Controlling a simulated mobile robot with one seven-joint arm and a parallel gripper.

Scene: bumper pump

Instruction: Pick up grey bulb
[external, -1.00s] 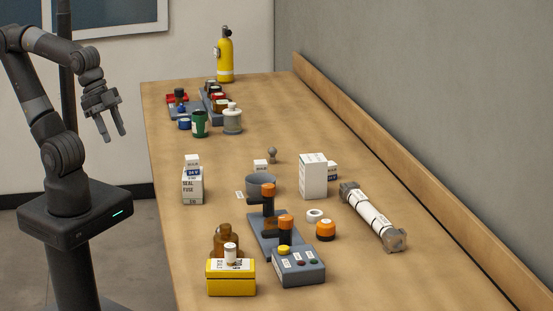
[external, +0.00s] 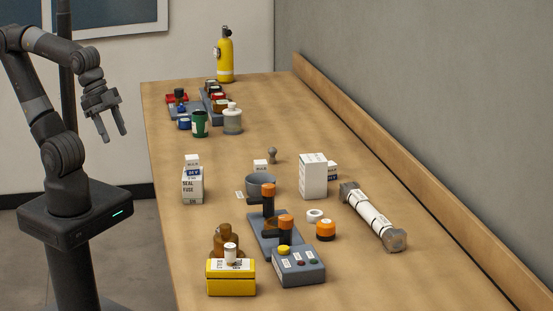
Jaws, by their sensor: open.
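My gripper (external: 113,138) is open and empty, pointing downward. It hangs in the air left of the table's left edge, well away from the bulb.
A tall white box (external: 313,177) stands right of the bulb, and a white seal-fuse box (external: 192,186) stands to its left. A grey-white jar (external: 232,121) and green cup (external: 200,124) are farther back. Bare tabletop lies behind the bulb.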

